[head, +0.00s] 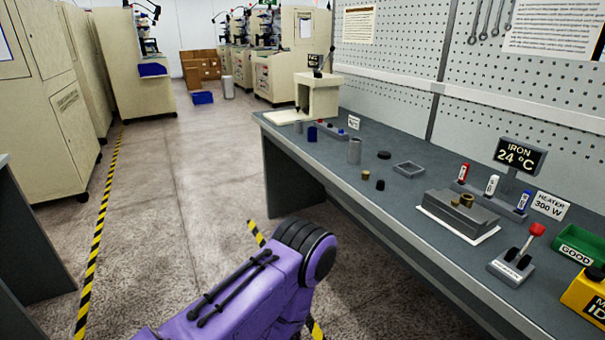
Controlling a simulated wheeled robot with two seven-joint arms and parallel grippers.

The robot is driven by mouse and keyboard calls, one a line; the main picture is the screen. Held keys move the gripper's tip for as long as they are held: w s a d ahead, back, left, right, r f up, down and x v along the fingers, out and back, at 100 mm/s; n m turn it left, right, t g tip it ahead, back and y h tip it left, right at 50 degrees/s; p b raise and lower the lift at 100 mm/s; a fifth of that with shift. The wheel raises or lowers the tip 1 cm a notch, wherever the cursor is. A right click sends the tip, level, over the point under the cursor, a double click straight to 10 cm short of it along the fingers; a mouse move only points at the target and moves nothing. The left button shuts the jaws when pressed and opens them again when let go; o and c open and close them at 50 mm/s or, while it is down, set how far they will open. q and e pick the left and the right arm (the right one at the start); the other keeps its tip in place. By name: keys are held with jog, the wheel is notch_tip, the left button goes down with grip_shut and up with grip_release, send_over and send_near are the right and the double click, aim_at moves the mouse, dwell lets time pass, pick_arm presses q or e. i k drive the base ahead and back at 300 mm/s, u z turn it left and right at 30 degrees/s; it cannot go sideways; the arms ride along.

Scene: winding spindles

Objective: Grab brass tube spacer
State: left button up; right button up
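A small brass-coloured cylinder (365,174) stands on the grey workbench (330,160), beside a small black cylinder (380,185). A brass-coloured ring-like piece (467,200) sits on the grey block (460,214) farther right, with a smaller brass-coloured piece beside it. I cannot tell for sure which of these is the brass tube spacer. A purple arm link of mine with a dark rounded joint reaches up from the bottom of the head view, over the floor in front of the bench. Neither gripper shows, and nothing is seen held.
A grey open tray (408,169), a grey cylinder (354,151) and a black disc (384,155) stand on the bench. A lever box with a red knob (536,230), green bin (580,248) and yellow box (584,298) are at right. Bare bench lies along the front edge.

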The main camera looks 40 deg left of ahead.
aim_at(365, 175)
jog(key=u, duration=0.4)
jog(key=k, duration=0.45)
jog(key=u, duration=0.4)
jog(key=i, duration=0.5)
jog(key=u, duration=1.6)
jog(key=i, duration=0.95)
jog(key=z, duration=1.65)
